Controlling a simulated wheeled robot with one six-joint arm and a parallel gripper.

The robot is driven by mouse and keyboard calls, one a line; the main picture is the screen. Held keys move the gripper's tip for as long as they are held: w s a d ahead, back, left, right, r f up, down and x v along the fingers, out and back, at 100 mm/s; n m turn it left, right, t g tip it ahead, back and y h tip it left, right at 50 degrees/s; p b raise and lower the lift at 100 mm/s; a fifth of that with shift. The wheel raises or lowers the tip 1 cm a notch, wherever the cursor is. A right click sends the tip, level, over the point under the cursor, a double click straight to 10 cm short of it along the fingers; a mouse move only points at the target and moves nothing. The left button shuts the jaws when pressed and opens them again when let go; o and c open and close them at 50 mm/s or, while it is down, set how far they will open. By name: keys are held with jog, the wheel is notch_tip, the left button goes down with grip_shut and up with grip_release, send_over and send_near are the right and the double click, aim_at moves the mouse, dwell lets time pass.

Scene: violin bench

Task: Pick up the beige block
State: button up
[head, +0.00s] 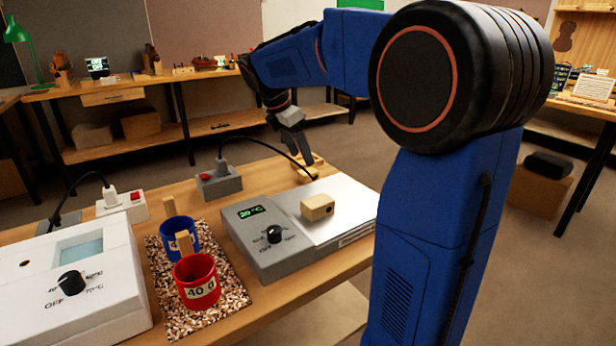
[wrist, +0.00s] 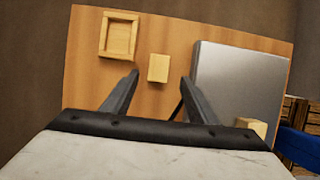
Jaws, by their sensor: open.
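A small beige block (wrist: 158,68) lies on the wooden table in the wrist view, between the square wooden tray and the metal plate. My gripper (wrist: 160,82) is open above the table, and the block shows between and just beyond its fingertips, not held. In the head view my gripper (head: 303,152) points down at the far edge of the bench, where the block is hard to tell from the tray. Another beige block (head: 318,207), with a dark spot on its side, rests on the plate; it also shows in the wrist view (wrist: 252,127).
The square tray (wrist: 104,36) looks empty. The hot plate (head: 350,194) reads about 20 °C. A red mug (head: 190,272) and a blue mug (head: 184,230) stand on a speckled mat (head: 222,292). A white heated box (head: 110,262) is at left. A cable and switch box (head: 218,184) lie near my gripper.

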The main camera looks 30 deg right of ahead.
aim_at(307, 172)
jog(key=shift+x, duration=3.5)
jog(key=shift+w, duration=0.15)
jog(key=c, duration=1.1)
